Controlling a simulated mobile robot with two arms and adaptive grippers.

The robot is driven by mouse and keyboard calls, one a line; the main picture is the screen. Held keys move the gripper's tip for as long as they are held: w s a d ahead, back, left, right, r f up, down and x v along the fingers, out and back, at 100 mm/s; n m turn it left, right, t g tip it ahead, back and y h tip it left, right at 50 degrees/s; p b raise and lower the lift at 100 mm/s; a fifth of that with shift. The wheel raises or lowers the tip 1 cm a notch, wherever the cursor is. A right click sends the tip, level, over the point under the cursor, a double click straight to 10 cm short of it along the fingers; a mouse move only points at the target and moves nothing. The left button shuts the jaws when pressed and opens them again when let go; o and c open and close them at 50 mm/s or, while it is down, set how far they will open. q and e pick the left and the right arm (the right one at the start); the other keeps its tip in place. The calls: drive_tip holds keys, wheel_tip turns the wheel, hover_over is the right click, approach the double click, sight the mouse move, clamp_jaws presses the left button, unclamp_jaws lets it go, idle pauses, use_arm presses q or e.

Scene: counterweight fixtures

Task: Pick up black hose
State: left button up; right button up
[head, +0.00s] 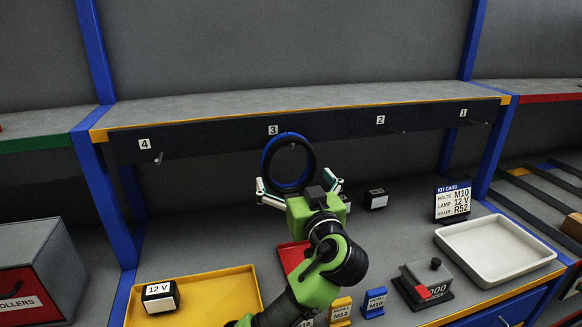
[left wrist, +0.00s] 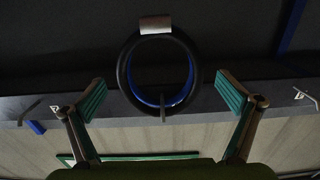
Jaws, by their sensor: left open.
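The black hose (head: 312,164) is a ring hanging at the peg under label 3. A blue ring (head: 266,158) hangs with it, seen partly behind it. In the left wrist view the black hose (left wrist: 125,76) shows with the blue ring (left wrist: 190,82) inside its outline, and a pale band (left wrist: 155,24) on the hose. My left gripper (head: 300,188) is open, its fingers apart on either side of the hose's lower part. In the left wrist view the gripper (left wrist: 163,96) has a finger on each side, apart from the rings. My right gripper is not in view.
The dark rail (head: 220,138) carries pegs labelled 1 to 4; the other pegs look empty. Below are a yellow tray (head: 222,300) with a 12 V box (head: 160,297), a red tray (head: 291,256), a white tray (head: 500,262) and a kit card (head: 453,202).

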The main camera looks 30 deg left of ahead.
sight(290, 190)
use_arm(q)
drive_tip(key=p+x, duration=0.1)
drive_tip(key=x, duration=0.2)
drive_tip(key=shift+w+a+f, duration=0.1)
drive_tip(key=shift+w+a, duration=0.15)
drive_tip(key=shift+a, duration=0.05)
drive_tip(key=shift+d, duration=0.15)
drive_tip(key=shift+c, duration=0.4)
drive_tip(key=c, duration=1)
